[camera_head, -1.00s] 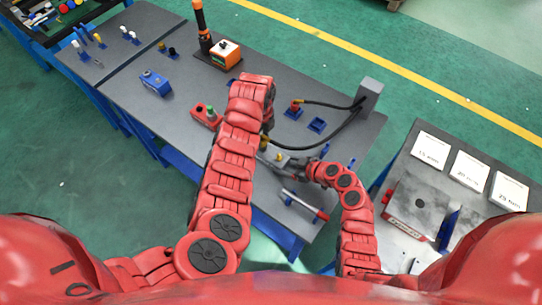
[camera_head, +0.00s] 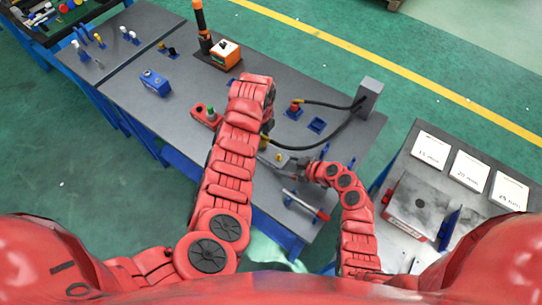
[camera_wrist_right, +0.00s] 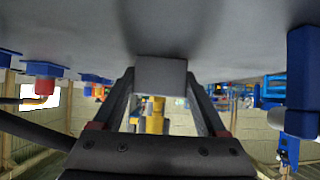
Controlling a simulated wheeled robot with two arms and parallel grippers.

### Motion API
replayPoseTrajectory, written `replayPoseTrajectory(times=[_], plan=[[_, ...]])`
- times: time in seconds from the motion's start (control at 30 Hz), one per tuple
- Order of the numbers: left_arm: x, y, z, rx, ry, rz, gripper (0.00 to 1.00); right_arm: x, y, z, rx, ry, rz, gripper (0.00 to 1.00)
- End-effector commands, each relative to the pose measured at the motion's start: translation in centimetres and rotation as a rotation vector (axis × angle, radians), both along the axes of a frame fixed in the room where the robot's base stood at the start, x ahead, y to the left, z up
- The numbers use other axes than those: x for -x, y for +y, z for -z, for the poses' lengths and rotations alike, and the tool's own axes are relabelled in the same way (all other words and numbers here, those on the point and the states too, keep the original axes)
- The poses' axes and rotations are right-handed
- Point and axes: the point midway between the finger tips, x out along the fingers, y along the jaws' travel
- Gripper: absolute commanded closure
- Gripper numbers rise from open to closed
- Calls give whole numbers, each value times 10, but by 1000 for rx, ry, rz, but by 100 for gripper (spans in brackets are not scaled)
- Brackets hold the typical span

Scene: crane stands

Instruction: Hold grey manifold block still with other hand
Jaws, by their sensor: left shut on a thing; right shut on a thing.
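The grey manifold block (camera_head: 283,158) sits low on the dark bench, partly hidden by my arms; a small yellow fitting shows on it. In the right wrist view the grey block (camera_wrist_right: 160,74) is between the fingers of my right gripper (camera_wrist_right: 160,95), which is shut on it. In the head view my right gripper (camera_head: 303,166) reaches the block from the right. My left gripper (camera_head: 267,128) is above and left of the block, shut on the yellow end of the black hose (camera_head: 338,139). Its fingertips are mostly hidden by my forearm.
The hose runs to a grey post (camera_head: 369,96). A second table (camera_head: 398,178) is at right.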

Motion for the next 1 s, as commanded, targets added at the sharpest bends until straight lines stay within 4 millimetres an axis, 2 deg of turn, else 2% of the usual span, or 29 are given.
replayPoseTrajectory(times=[0.37,1.0], plan=[[0,0,-4,0,-1,1,100,0,0,0,1,1,0,100],[-1,1,-37,1,-1,-1,100,0,0,0,1,1,0,100]])
